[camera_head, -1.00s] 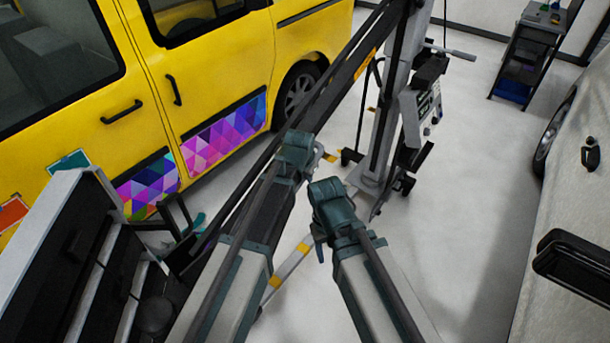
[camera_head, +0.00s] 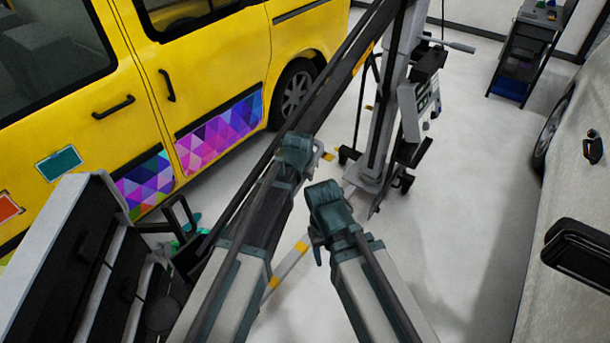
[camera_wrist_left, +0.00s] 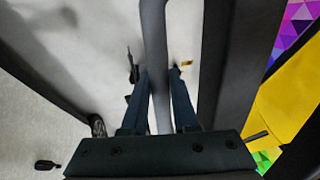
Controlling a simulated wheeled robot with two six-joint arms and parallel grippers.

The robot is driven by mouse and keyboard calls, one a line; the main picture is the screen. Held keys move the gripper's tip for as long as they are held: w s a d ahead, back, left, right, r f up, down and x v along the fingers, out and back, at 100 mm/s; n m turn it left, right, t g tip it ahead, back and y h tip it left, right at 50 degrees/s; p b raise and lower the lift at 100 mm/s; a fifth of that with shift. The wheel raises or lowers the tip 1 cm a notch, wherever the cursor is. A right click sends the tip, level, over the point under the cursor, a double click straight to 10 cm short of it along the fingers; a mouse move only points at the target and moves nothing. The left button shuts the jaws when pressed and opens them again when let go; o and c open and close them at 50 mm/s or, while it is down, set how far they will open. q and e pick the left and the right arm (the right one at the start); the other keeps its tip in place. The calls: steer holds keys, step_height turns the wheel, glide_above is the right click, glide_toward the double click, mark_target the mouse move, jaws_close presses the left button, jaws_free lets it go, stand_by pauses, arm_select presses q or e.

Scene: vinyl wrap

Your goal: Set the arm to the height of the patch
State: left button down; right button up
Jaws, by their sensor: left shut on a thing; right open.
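The arm (camera_head: 337,88) is a long dark boom running from a wheeled stand (camera_head: 388,110) down to the lower left. A white-edged, black-panelled housing (camera_head: 58,245) stands at its lower-left end; how they join is partly hidden. A teal patch (camera_head: 59,163) is on the yellow van's door, just above the housing's edge in the head view. My left gripper (camera_head: 297,142) is at the boom. In the left wrist view its fingers (camera_wrist_left: 161,90) are shut on a grey bar (camera_wrist_left: 155,35). My right gripper (camera_head: 324,190) is open and empty beside the boom; its fingertips are mostly hidden.
The yellow van (camera_head: 215,60) fills the left, with an orange patch (camera_head: 8,207) and coloured triangle panels (camera_head: 220,132). A white vehicle (camera_head: 570,200) stands at the right. A dark cart (camera_head: 522,55) is at the back right. The floor (camera_head: 470,190) between them is clear.

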arm_select(q)
steer(key=c, duration=0.7)
jaws_free()
steer(key=shift+r, duration=0.15)
steer(key=p+v, duration=1.2)
steer(key=v, duration=0.1)
steer(key=shift+s+r, duration=0.2)
steer(key=shift+r, duration=0.1)
